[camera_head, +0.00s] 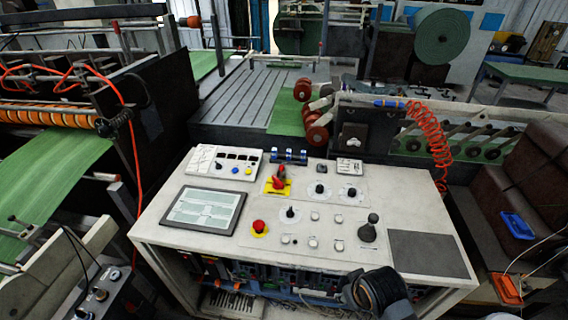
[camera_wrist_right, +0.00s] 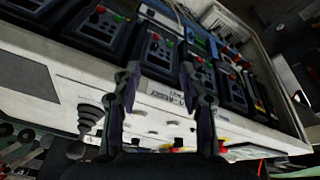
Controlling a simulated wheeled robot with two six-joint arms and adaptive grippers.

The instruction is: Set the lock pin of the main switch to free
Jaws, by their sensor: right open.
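The main switch (camera_head: 279,180) shows in the head view as a red handle on a yellow plate, toward the back of the pale console top. The lock pin is too small to tell apart, and its position cannot be read. In the right wrist view my right gripper (camera_wrist_right: 160,72) is open with nothing between its fingers. It is at the console's front side, apart from the switch. Red and yellow parts show low in that view, partly hidden by the gripper; I cannot tell surely which is the switch. My left gripper is not in view.
A coiled red hose (camera_head: 430,135) hangs behind at right. Space above the console is clear.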

